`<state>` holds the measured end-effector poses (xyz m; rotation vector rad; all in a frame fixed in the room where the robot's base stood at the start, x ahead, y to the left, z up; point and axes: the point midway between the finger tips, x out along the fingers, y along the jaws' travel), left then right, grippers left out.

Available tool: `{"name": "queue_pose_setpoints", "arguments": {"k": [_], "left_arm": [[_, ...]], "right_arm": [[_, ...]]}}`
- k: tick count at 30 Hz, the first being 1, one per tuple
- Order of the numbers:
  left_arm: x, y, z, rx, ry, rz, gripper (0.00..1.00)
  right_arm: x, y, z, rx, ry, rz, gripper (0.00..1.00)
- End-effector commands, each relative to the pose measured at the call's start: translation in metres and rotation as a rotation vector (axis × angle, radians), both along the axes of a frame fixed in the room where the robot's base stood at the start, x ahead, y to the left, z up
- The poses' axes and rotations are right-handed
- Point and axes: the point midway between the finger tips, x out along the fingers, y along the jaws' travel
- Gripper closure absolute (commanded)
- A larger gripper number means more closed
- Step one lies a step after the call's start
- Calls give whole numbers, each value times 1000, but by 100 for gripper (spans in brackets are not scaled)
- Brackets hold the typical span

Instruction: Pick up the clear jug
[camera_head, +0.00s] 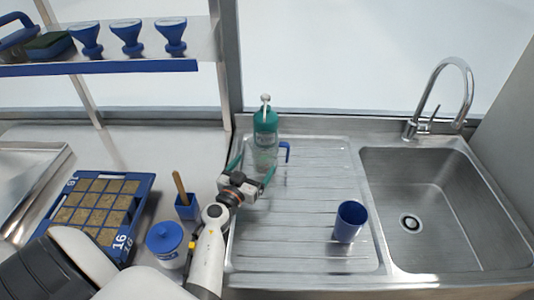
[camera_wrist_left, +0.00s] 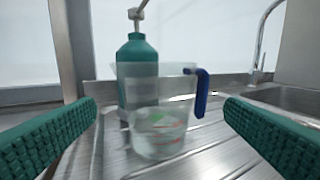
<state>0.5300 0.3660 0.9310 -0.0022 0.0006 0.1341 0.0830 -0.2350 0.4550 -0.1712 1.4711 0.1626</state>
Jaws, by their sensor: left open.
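The clear jug (camera_wrist_left: 160,120) stands upright on the ribbed steel drainboard, with a blue handle on its right side. In the head view the jug (camera_head: 264,158) is partly hidden by my left gripper. My left gripper (camera_head: 254,172) is open, with its green fingers pointing at the jug. In the left wrist view the two fingertips (camera_wrist_left: 160,110) lie to the left and right of the jug, apart from it. My right gripper is not in view.
A teal pump bottle (camera_head: 265,125) stands right behind the jug. A blue cup (camera_head: 349,221) stands on the drainboard (camera_head: 300,250), left of the sink (camera_head: 440,190). A blue pot (camera_head: 187,207), a lidded white tub (camera_head: 167,250) and a seed tray (camera_head: 150,190) are on the left.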

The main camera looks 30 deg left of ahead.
Motion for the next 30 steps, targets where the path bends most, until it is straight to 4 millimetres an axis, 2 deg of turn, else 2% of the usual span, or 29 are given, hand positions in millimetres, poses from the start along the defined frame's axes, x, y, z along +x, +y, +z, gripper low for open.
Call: {"name": "queue_pose_setpoints", "arguments": {"k": [3, 11, 17, 21, 29, 30], "left_arm": [[22, 3, 0, 2, -3, 1, 7], [43, 7, -2, 3, -2, 0, 7], [71, 14, -13, 4, -4, 1, 7], [86, 16, -10, 2, -3, 1, 7], [89, 16, -9, 3, -2, 2, 7], [89, 16, -9, 2, -2, 2, 11]], "right_arm": [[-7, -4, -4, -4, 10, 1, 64], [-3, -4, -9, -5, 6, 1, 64], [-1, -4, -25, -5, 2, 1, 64], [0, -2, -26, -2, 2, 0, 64], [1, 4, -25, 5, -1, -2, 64], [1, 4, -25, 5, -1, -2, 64]]}}
